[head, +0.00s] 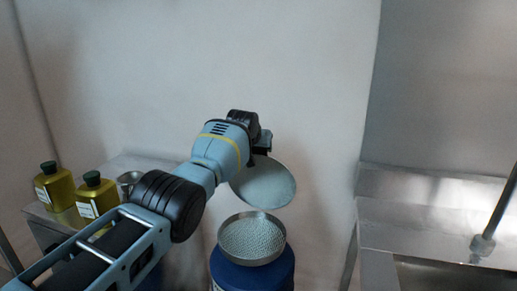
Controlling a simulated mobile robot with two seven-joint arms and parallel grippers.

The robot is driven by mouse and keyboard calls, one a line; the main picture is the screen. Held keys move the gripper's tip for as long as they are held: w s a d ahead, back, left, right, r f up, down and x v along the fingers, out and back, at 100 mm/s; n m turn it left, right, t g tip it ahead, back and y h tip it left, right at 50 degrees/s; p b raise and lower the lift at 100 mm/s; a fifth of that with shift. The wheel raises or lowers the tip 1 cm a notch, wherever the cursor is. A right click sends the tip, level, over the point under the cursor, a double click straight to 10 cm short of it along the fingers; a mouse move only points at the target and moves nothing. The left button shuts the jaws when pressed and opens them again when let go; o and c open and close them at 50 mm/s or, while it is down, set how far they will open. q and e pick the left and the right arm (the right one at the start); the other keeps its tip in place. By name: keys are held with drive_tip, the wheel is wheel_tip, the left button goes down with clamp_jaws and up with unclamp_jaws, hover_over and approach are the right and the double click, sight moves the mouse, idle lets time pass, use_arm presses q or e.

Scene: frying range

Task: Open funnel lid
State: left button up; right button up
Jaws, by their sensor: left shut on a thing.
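The funnel (223,243) is a round metal bowl with a textured inside, on top of a blue drum (240,277) at the bottom middle of the head view. Its inside is uncovered. The funnel lid (270,186) is a round grey disc, held tilted above and slightly right of the funnel, apart from it. My left gripper (261,156) is shut on the lid at its upper left edge; the fingertips are mostly hidden behind the wrist. My right gripper is not in view.
A metal counter (420,211) with a dark rod (497,214) is at the right. A bare wall is behind.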

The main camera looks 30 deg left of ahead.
use_arm(q)
drive_tip(key=shift+r, duration=0.1)
drive_tip(key=o, duration=1.4)
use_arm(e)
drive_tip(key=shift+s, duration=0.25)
use_arm(q)
drive_tip(key=p+v, duration=0.5)
drive_tip(key=v, duration=0.3)
drive_tip(key=shift+p, duration=0.35)
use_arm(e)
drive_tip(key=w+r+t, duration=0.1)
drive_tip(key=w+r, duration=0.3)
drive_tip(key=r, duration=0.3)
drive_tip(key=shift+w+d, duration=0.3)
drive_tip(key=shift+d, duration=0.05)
use_arm(q)
drive_tip(key=shift+w, duration=0.1)
